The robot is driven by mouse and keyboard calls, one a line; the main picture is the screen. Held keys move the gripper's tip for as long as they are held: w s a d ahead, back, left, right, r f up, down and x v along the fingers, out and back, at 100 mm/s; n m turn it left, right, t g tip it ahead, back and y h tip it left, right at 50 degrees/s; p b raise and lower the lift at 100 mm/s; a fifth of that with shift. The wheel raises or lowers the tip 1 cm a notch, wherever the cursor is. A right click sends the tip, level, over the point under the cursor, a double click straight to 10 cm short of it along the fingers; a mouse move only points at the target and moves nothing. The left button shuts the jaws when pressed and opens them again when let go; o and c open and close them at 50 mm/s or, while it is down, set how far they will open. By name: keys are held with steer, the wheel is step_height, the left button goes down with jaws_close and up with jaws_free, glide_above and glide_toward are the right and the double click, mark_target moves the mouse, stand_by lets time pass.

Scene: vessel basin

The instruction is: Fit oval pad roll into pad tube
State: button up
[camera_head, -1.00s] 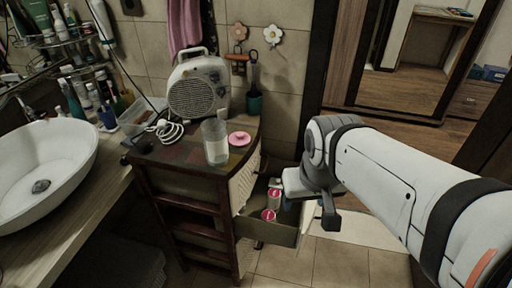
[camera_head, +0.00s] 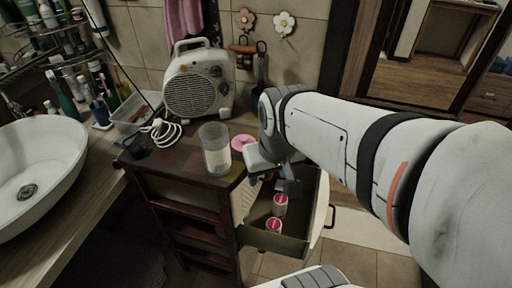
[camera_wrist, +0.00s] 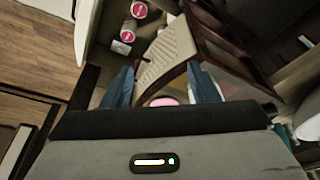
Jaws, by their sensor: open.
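The pad tube (camera_head: 216,152), a clear cylinder with white contents in its lower part, stands upright on the small cabinet. A pink disc (camera_head: 242,143), perhaps its lid, lies just right of it. Two pad rolls with pink labels, a farther one (camera_head: 280,205) and a nearer one (camera_head: 273,226), stand in the open drawer; I cannot tell which is oval. They also show at the wrist view's top, one (camera_wrist: 139,10) above the other (camera_wrist: 127,36).
The open drawer (camera_head: 270,243) juts out from the cabinet (camera_head: 185,172). A white fan heater (camera_head: 198,84) with a coiled cable stands behind the tube. A sink (camera_head: 38,165) and several bottles are at left. Tiled floor is free in front of the drawer.

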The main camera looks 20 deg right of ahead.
steer(key=o, duration=0.4)
steer(key=w+d+f+b, duration=0.1)
steer(key=w+f+b, duration=0.1)
steer(key=f+b, duration=0.1)
steer(key=w+d+f+b, duration=0.1)
steer(key=w+f+b, duration=0.1)
steer(key=f, duration=0.4)
steer(key=w+d+f+b, duration=0.1)
steer(key=w+f+b, duration=0.2)
steer(key=f, duration=0.1)
steer(key=shift+w+d+f+b, duration=0.15)
steer(key=shift+w+f+b, duration=0.05)
steer(key=shift+f+b, duration=0.15)
steer(key=shift+o, duration=0.2)
steer(key=b, duration=0.9)
glide_toward(281, 200)
steer(key=b+x, duration=0.3)
steer(key=x, duration=0.8)
steer(key=shift+w+d+f, duration=0.1)
steer(key=shift+f, duration=0.1)
